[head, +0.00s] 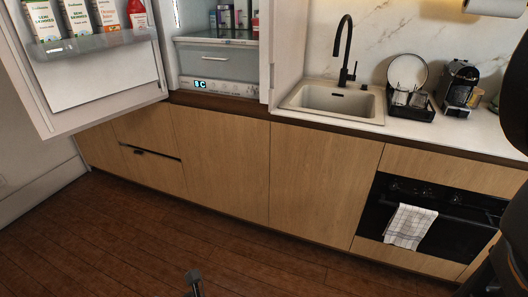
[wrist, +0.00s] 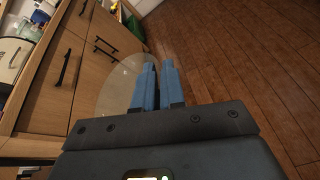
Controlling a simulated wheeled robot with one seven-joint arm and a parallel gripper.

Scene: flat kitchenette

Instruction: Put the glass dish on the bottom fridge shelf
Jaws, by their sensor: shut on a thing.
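My gripper (wrist: 157,86) shows in the wrist view, its two blue fingers close together. It is shut on the glass dish (wrist: 112,86), a clear round piece that shows mostly to the left of the fingers; the fingers hide part of it. I cannot make out the dish in the head view. The fridge (head: 212,87) stands open at the upper left of the head view. Its low shelf (head: 215,41) lies above a clear drawer (head: 217,62), and several cartons and bottles (head: 232,18) stand at the back of that shelf.
The open fridge door (head: 105,75) reaches out to the left, with cartons (head: 75,15) in its rack. A sink (head: 335,99) with a black tap (head: 343,50), a dish rack (head: 408,103) and a coffee machine (head: 459,85) are to the right. The wooden floor (head: 150,245) is mostly clear.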

